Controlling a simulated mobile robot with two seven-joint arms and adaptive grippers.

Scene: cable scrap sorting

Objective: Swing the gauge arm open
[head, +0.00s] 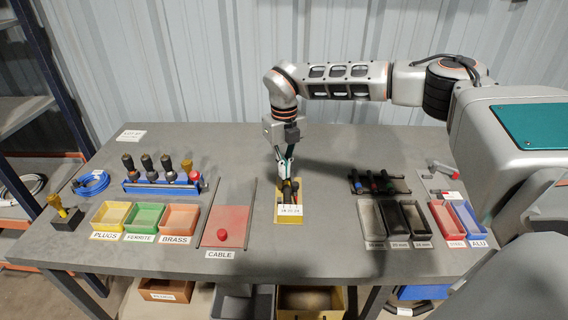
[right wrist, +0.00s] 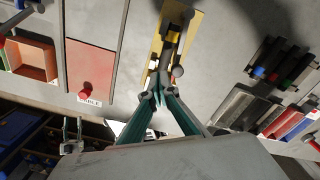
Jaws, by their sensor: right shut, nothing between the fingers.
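A device on a yellow base plate (head: 290,220), which I take to be the gauge, stands at the middle of the table with a white label on its front. A dark arm with a yellow part (right wrist: 174,37) runs along the plate in the right wrist view, with a round grey knob (right wrist: 178,71) beside it. My right gripper (head: 285,174) points down at the back end of this device, fingers together and empty. In the right wrist view its fingertips (right wrist: 157,100) are close to the dark arm; I cannot tell whether they touch it.
A red cable panel (head: 232,212) with a red knob lies to the left. Yellow, green and orange bins (head: 144,216) and a blue rack (head: 150,188) are further left. Dark bins (head: 393,222) and a rack of coloured pieces (head: 378,184) stand to the right.

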